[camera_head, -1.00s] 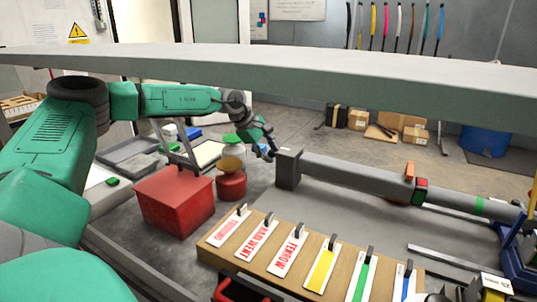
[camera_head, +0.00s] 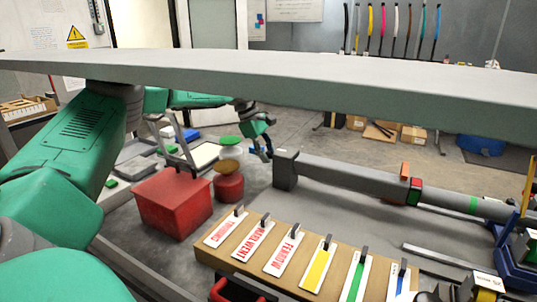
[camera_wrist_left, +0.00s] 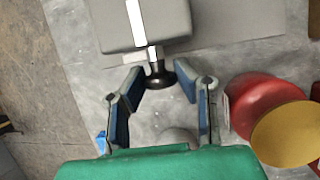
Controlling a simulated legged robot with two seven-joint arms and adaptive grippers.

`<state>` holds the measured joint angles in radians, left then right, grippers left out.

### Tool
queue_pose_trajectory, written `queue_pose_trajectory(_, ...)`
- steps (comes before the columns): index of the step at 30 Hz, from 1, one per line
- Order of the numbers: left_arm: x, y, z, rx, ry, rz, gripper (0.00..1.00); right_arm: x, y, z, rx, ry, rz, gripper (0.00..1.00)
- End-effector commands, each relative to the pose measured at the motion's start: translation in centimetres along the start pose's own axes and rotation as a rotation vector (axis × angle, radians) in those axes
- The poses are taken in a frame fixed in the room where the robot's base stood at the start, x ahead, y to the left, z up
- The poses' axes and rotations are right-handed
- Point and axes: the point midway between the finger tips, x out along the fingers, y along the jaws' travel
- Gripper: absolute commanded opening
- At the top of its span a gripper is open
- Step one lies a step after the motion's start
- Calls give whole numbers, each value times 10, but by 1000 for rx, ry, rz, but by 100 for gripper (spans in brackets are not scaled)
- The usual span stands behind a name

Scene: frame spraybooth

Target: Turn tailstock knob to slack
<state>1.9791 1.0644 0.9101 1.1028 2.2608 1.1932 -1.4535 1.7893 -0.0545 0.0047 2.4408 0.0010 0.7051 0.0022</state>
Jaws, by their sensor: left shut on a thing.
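The tailstock is a grey block (camera_head: 285,170) at the left end of the long grey bar, and it also shows at the top of the left wrist view (camera_wrist_left: 150,22). A dark round knob (camera_wrist_left: 158,75) on a short stem sticks out of its end face. My left gripper (camera_head: 265,154) is at that end of the block. In the left wrist view its blue-padded fingers (camera_wrist_left: 158,84) are on either side of the knob, shut on it. The exact contact is hard to see. The knob is not clear in the head view. My right gripper is not in view.
A grey beam (camera_head: 300,80) crosses above and hides part of my left arm. A red box (camera_head: 172,203) and a red can (camera_head: 228,187) stand left of the tailstock. A wooden board (camera_head: 240,262) with labelled tags lies in front.

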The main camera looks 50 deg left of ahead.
Motion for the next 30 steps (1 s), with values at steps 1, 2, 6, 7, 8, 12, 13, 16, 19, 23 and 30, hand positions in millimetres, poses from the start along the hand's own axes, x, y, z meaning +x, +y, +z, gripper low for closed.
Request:
queue_pose_trajectory(1, -1, 3, -4, -21, 8, -26, 0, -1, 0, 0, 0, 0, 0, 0)
queue_pose_trajectory(2, -2, 3, -4, -29, 8, -45, 0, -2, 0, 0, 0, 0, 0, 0)
queue_pose_trajectory(6, -1, 3, -5, -59, 8, -117, 0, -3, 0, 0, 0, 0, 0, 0)
queue_pose_trajectory(7, -2, 3, -5, -65, 8, -131, 0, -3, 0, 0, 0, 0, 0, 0)
queue_pose_trajectory(8, -1, 4, -5, -70, 8, -143, 0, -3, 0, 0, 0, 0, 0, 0)
queue_pose_trajectory(12, -2, 4, -6, -93, 8, -192, 0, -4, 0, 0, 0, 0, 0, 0)
queue_pose_trajectory(13, -2, 4, -6, -96, 8, -202, 0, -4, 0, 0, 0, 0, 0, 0)
queue_pose_trajectory(16, -2, 4, -6, -107, 7, -227, 0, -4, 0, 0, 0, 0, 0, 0)
queue_pose_trajectory(19, -2, 4, -6, -116, 7, -244, 0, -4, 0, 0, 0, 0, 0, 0)
queue_pose_trajectory(23, -3, 5, -6, -121, 7, -259, 0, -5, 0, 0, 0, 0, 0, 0)
queue_pose_trajectory(30, -4, 5, -7, -125, 6, -264, 0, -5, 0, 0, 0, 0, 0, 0)
